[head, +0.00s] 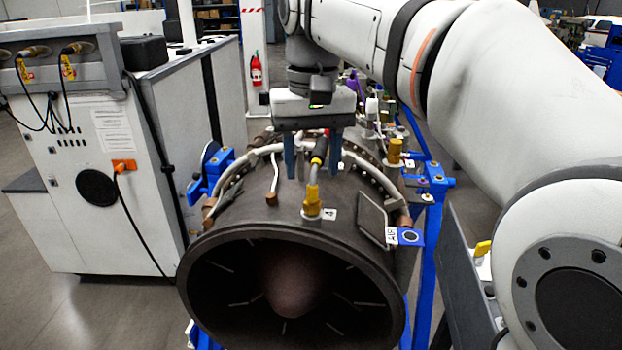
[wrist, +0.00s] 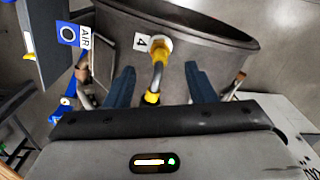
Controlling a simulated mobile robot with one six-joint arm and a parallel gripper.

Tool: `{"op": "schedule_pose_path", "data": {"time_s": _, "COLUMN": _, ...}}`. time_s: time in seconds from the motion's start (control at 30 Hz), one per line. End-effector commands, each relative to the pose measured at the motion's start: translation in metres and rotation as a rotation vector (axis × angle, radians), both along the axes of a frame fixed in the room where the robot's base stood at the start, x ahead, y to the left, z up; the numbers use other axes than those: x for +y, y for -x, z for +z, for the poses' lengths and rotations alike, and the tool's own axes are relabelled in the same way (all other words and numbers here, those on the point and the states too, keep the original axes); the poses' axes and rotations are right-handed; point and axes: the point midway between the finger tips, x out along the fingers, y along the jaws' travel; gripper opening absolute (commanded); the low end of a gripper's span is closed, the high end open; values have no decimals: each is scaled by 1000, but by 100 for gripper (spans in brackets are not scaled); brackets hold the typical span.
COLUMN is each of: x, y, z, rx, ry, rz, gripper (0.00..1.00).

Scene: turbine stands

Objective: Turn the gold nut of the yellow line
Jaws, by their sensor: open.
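The yellow line (head: 314,172) rises from a gold nut (head: 312,207) on top of the dark engine casing, beside a white label marked 4. In the wrist view, the gold nut (wrist: 161,45) sits near the casing rim, and the line (wrist: 157,75) runs from it toward my gripper. My gripper (head: 312,168) is open above the casing, its two blue fingers on either side of the line. In the wrist view my gripper (wrist: 157,69) has its fingertips short of the nut, apart from it. Nothing is held.
Another gold fitting (head: 394,151) stands on the casing's right side. A pale pipe (head: 273,178) runs left of the fingers. A blue stand (head: 432,215) holds the engine. A grey-white cabinet (head: 90,180) stands at left. An AIR label (wrist: 68,34) shows in the wrist view.

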Motion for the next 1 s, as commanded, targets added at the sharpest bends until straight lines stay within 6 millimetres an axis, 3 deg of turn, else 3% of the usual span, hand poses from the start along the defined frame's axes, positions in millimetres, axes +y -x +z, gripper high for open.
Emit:
{"op": "schedule_pose_path", "data": {"time_s": 0.17, "x": 0, "y": 0, "z": 15, "rx": 0, "ry": 0, "rz": 0, "gripper": 50}}
{"op": "schedule_pose_path", "data": {"time_s": 0.53, "x": 0, "y": 0, "z": 18, "rx": 2, "ry": 0, "rz": -20, "gripper": 46}}
{"op": "schedule_pose_path", "data": {"time_s": 0.73, "x": 1, "y": 3, "z": 25, "rx": 3, "ry": 2, "rz": -272, "gripper": 46}}
{"op": "schedule_pose_path", "data": {"time_s": 1.0, "x": 2, "y": 5, "z": 14, "rx": 3, "ry": 3, "rz": -524, "gripper": 46}}
